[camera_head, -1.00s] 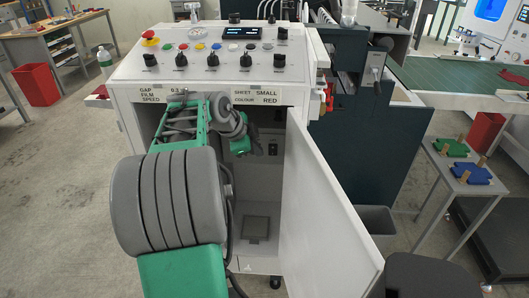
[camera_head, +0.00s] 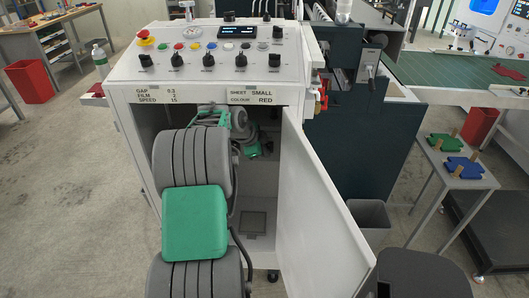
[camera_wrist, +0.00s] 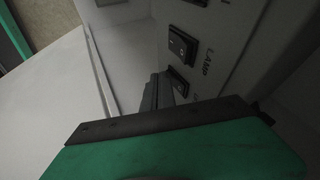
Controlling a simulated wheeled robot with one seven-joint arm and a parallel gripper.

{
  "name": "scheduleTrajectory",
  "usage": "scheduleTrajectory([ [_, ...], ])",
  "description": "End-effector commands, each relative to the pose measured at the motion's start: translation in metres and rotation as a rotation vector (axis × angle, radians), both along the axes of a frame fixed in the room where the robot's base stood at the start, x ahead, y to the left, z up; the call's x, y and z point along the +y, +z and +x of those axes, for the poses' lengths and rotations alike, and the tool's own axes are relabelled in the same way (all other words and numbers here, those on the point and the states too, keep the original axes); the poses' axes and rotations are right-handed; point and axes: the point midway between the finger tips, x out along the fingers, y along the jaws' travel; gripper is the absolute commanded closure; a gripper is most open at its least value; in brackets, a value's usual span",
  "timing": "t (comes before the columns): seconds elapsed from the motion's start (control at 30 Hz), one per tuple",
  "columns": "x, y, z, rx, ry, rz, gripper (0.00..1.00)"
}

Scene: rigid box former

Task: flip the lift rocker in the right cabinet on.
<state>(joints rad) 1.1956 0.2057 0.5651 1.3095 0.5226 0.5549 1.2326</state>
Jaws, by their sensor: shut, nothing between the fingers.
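In the wrist view, a black rocker switch (camera_wrist: 182,46) sits on a pale panel. A second rocker (camera_wrist: 178,82) sits below it, partly hidden by my fingers. The word LAMP shows beside them; I cannot read a lift label or tell which rocker is the lift one. My gripper (camera_wrist: 158,88) is shut and empty, its dark fingertips close to the lower rocker; contact cannot be told. In the head view, my arm reaches into the open white cabinet (camera_head: 262,190), and my gripper's fingertips are hard to make out there.
The cabinet door (camera_head: 320,210) stands open to the right of my arm. A control console (camera_head: 205,60) with knobs and buttons tops the cabinet. A grey bin (camera_head: 368,217) and a small table (camera_head: 470,181) with green and blue pieces stand to the right.

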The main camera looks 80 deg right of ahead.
Motion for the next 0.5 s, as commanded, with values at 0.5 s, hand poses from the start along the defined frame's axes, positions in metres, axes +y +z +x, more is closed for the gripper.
scheduleTrajectory([
  [0.5,-0.0036,-0.0008,0.0009,-0.010,0.001,-0.045,1.00],
])
